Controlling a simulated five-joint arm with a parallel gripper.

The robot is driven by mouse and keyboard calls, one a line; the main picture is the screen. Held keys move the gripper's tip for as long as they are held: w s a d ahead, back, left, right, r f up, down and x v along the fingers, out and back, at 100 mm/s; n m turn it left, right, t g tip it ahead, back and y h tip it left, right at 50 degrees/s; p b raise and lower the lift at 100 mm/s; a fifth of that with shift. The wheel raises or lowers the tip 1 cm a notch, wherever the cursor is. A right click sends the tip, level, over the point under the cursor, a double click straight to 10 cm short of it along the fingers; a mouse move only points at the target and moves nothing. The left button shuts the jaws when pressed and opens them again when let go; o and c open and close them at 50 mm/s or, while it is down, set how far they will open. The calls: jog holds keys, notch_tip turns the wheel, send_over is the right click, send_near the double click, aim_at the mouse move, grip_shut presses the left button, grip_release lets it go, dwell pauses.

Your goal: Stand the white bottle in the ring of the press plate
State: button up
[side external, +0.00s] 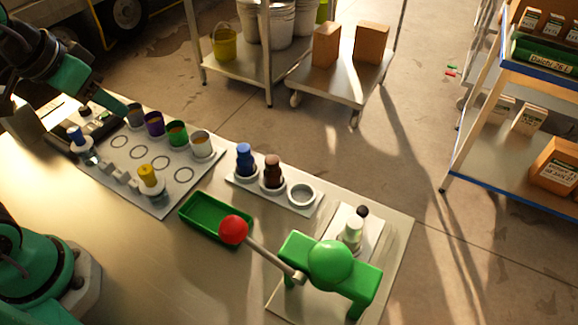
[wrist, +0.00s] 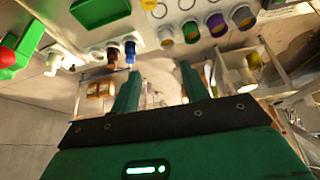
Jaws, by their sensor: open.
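The white bottle (side external: 352,233) stands upright on the pale press plate (side external: 371,244), beside the green press (side external: 333,265). Its base looks to be in the ring there, but the ring is mostly hidden. In the wrist view the white bottle (wrist: 54,62) is small, at the left near the green press (wrist: 22,42). My gripper (side external: 118,106) is over the far left end of the table, well away from the bottle. The wrist view shows its two teal fingers (wrist: 160,78) apart with nothing between them.
A rack holds a blue bottle (side external: 245,160), a brown bottle (side external: 272,172) and an empty ring (side external: 300,195). A green tray (side external: 203,216) lies near the red-knobbed lever (side external: 233,230). Several coloured cups and a yellow-topped bottle (side external: 149,178) stand on a ringed sheet (side external: 172,205). A black ball (side external: 362,211) is behind the white bottle.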

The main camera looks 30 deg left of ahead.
jog(key=shift+n+y, duration=0.3)
jog(key=shift+n, duration=0.1)
jog(key=s+a, duration=0.1)
jog(key=s+a+f, duration=0.1)
jog(key=s, duration=0.1)
jog(key=shift+a+f, duration=0.2)
jog(key=shift+a, duration=0.1)
